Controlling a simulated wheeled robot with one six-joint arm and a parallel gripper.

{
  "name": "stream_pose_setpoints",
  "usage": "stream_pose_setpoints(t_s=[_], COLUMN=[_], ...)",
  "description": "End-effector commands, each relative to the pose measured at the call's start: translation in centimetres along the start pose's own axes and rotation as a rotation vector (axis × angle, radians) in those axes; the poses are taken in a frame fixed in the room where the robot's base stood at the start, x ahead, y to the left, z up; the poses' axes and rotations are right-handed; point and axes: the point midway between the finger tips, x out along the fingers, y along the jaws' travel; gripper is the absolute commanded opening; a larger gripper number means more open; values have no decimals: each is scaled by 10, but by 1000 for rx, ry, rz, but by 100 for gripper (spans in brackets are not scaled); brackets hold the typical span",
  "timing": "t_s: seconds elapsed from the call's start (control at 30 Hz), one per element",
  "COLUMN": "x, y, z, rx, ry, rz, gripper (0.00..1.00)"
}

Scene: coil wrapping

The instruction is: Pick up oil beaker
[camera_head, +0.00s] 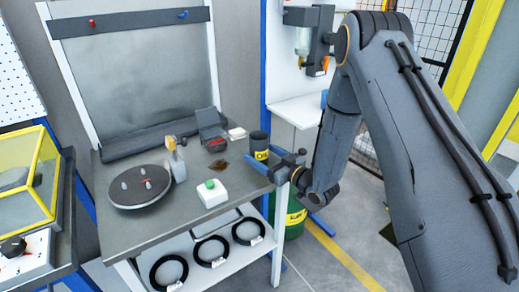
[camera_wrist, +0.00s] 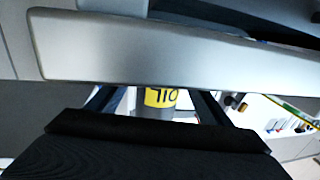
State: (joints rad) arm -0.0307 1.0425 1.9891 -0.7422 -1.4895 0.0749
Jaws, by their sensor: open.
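The oil beaker (camera_head: 259,140) is a dark cylinder with a yellow label. It stands upright at the right edge of the grey workbench. My gripper (camera_head: 268,160) has its two blue fingers apart, reaching in from the right at the beaker's near side. In the wrist view the beaker's yellow label (camera_wrist: 161,98) shows upside down in the gap between the fingers (camera_wrist: 155,103). The beaker's remaining parts are mostly hidden there by a wide grey bar. I cannot tell how deep the beaker sits between the fingers.
On the workbench (camera_head: 160,224) are a round dark turntable (camera_head: 140,197), a white box with a green button (camera_head: 211,193), a brown stain (camera_head: 218,165) and a dark device (camera_head: 212,130). Black rings (camera_head: 210,250) lie on the shelf below. A green barrel (camera_head: 294,218) stands beside the bench.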

Motion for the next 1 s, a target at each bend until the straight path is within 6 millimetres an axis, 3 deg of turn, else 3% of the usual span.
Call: stream_pose_setpoints(t_s=[0.13, 0.4, 0.73, 1.0], x=[15, 18, 18, 18], y=[0, 1, 1, 1], z=[-1, 0, 0, -1], rx=[-2, 0, -1, -1], ry=[1, 0, 1, 1], rz=[0, 2, 2, 1], gripper=[72, 72, 20, 20])
